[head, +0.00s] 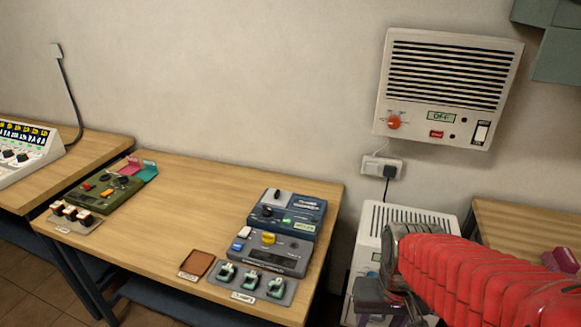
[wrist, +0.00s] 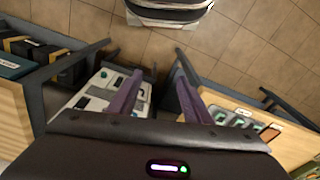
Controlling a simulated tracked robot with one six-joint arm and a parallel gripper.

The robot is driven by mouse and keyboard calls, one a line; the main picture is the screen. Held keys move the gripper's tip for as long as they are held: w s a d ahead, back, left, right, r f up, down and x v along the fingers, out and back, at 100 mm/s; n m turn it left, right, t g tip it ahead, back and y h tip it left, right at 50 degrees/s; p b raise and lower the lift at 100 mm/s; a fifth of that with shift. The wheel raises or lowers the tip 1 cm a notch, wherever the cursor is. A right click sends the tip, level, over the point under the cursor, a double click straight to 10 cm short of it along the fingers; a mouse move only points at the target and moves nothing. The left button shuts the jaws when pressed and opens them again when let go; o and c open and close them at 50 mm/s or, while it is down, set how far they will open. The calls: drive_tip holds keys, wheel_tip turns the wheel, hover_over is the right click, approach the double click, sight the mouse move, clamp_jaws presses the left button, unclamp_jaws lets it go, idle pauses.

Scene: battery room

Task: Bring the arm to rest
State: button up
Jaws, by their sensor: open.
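My arm, in a red ribbed sleeve (head: 480,283), reaches in from the lower right of the head view. My gripper (head: 375,300) points down in front of the white floor unit, to the right of the middle table. In the wrist view my gripper (wrist: 158,88) shows its two purple fingers apart with nothing between them. Tiled floor (wrist: 165,60) shows beyond the fingertips. The gripper's lower end is partly cut off by the head view's bottom edge.
The middle table (head: 190,230) carries a green device (head: 105,190), grey-blue devices (head: 270,247) and a brown pad (head: 196,265). A white floor unit (head: 410,216) stands between it and the right table (head: 520,225). A wall heater (head: 448,88) reads OFF.

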wheel_tip(320, 180, up, 12)
drive_tip(key=s+a+t, duration=0.1)
drive_tip(key=s+t, duration=0.1)
drive_tip(key=t, duration=0.2)
drive_tip(key=shift+s+a+n+t, duration=0.25)
drive_tip(key=shift+a+n+t, duration=0.05)
drive_tip(key=shift+n+t, duration=0.1)
